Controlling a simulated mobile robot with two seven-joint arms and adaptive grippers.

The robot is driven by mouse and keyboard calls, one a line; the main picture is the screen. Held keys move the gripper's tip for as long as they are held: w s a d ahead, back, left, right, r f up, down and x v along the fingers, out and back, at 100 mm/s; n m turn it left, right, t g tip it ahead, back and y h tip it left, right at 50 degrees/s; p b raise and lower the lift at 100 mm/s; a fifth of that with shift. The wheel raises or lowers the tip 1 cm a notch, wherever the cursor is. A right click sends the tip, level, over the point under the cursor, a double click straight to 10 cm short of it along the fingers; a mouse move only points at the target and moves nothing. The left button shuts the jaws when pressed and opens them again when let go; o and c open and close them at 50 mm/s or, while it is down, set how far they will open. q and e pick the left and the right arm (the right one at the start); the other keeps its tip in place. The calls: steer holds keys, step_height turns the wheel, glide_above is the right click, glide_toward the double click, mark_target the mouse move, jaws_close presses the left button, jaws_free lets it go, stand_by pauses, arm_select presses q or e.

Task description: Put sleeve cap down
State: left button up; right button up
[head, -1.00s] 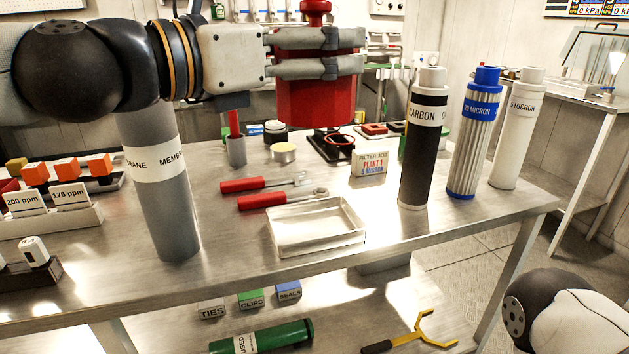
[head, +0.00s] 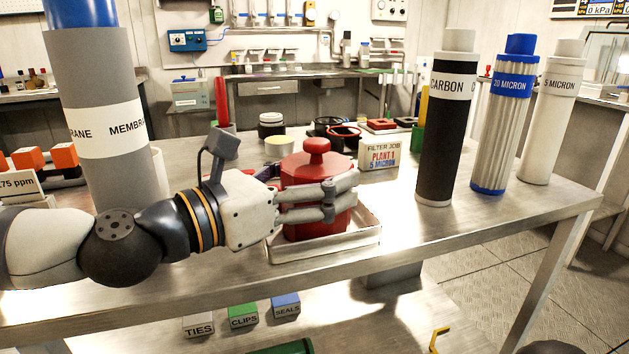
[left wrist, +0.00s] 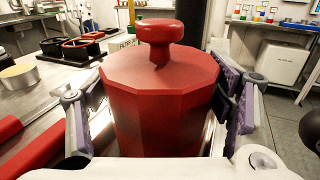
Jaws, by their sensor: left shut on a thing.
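The sleeve cap is a red, many-sided cap (head: 310,165) with a round knob on top. It is upright. My left gripper (head: 338,195) comes in from the left and is shut around its sides. The cap's lower part is within the outline of the shallow metal tray (head: 328,249). I cannot tell whether its underside touches the tray floor. In the left wrist view the cap (left wrist: 160,90) fills the middle, with a finger against each side. My right gripper is not in view.
A tall grey membrane housing (head: 95,75) stands behind my left arm. Carbon (head: 447,130), 20 micron (head: 502,120) and 5 micron (head: 552,115) cartridges stand to the right. The filter job sign (head: 379,155) stands behind the tray. Bare bench lies between tray and cartridges.

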arm_select(q)
steer(key=o, duration=1.1)
steer(key=shift+o, duration=0.2)
steer(key=shift+r, duration=0.15)
steer(key=v, duration=1.2)
